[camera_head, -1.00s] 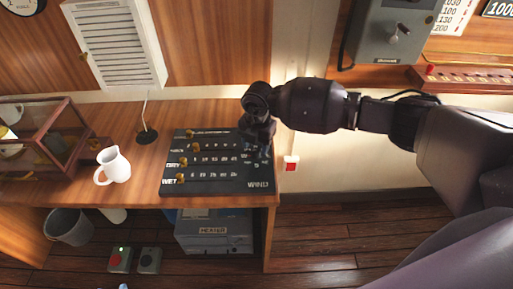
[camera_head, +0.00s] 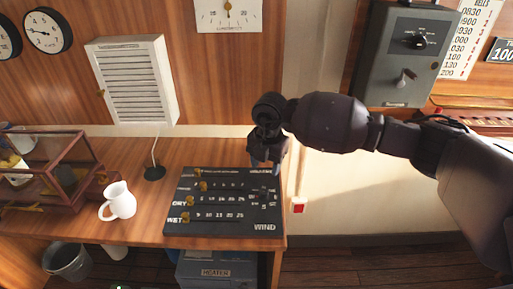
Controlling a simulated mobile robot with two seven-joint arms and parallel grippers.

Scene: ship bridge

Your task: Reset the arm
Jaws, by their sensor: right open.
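My right arm reaches in from the right. My right gripper (camera_head: 267,165) hangs over the upper right part of the black weather board (camera_head: 230,222) on the wooden desk. The gripper is dark and small here, and it holds nothing that I can see. It hides part of the board's upper right edge. The board carries rows of white numbers, brass knobs at the left and the words DRY, WET and WIND. My left gripper is not in view.
A white jug (camera_head: 119,201) stands on the desk (camera_head: 140,232) left of the board. A glass-sided wooden case (camera_head: 45,172) stands further left. A grey control box (camera_head: 405,55) hangs on the wall behind my arm. A bin (camera_head: 66,262) stands below.

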